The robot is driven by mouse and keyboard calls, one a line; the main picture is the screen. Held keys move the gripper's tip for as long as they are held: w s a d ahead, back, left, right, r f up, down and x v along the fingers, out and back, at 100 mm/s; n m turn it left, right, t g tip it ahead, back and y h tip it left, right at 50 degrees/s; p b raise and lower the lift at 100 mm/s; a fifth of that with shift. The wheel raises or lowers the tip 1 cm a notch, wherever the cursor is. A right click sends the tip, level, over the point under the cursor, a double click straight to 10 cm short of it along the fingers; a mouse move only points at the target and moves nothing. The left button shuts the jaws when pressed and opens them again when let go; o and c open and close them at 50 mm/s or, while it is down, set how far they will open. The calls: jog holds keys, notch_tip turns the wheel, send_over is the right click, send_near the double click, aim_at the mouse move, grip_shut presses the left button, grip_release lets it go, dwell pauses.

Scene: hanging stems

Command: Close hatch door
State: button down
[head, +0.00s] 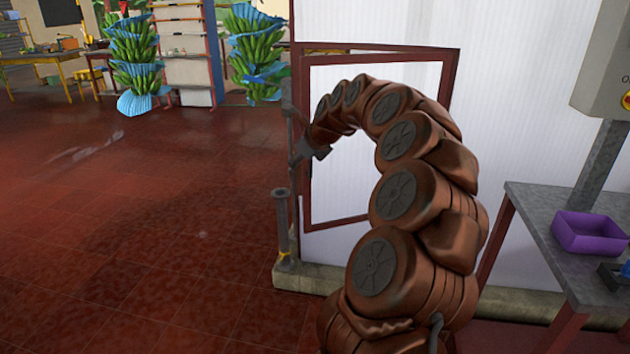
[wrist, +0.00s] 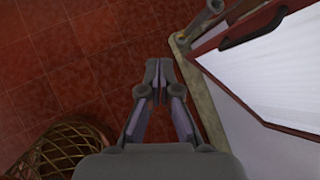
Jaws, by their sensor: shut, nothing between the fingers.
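The hatch door (head: 338,190) is a white panel with a dark red frame, set in a white wall in the head view. Its top edge slants away from the opening's top edge, so it looks ajar. My arm hides much of its middle and right side. My gripper (head: 318,152) is near the door's left edge; contact cannot be told there. In the wrist view my gripper (wrist: 156,72) is shut and empty over the red floor. The door (wrist: 270,70) lies to its right there, with a visible gap between them.
A grey metal post (head: 283,230) stands at the wall's left corner, on a low concrete kerb (head: 310,278). A metal table (head: 540,225) with a purple bin (head: 590,233) is at right. A wicker basket (wrist: 65,150) shows at lower left in the wrist view. Tiled floor at left is clear.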

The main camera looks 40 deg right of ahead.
jog(key=s+d+f+m+h+b, duration=0.1)
jog(key=d+f+m, duration=0.15)
jog(key=d, duration=0.35)
jog(key=s+d+f+m+h+b, duration=0.1)
jog(key=d+m, duration=0.3)
jog(key=d, duration=0.2)
jog(key=p, duration=0.2)
send_near(311, 170)
jog(key=x, duration=0.6)
jog(key=shift+f, duration=0.2)
jog(key=shift+d, duration=0.1)
